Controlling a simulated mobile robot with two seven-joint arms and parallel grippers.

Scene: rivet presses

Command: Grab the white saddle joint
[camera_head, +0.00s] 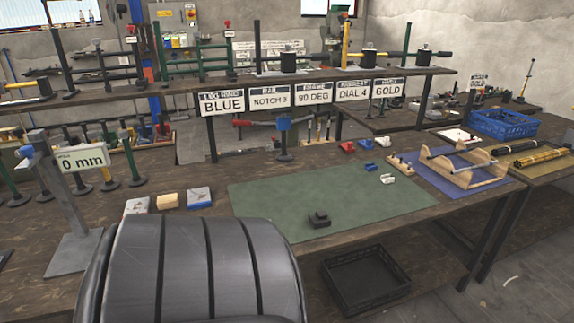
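A small white joint (388,179) lies on the right part of the green mat (270,195). A second small white joint (383,141) sits further back on the bench, beside a blue joint (366,144) and a red joint (347,146). Another blue piece (371,167) lies near the first white joint, and a dark joint (318,220) lies near the mat's front edge. The pieces are too small to tell which white one is saddle-shaped. Neither of my grippers is in view.
A wooden frame (465,165) stands on a blue mat to the right. A post with a "0 mm" sign (82,157) stands at left. A black crate (362,277) is below the bench edge.

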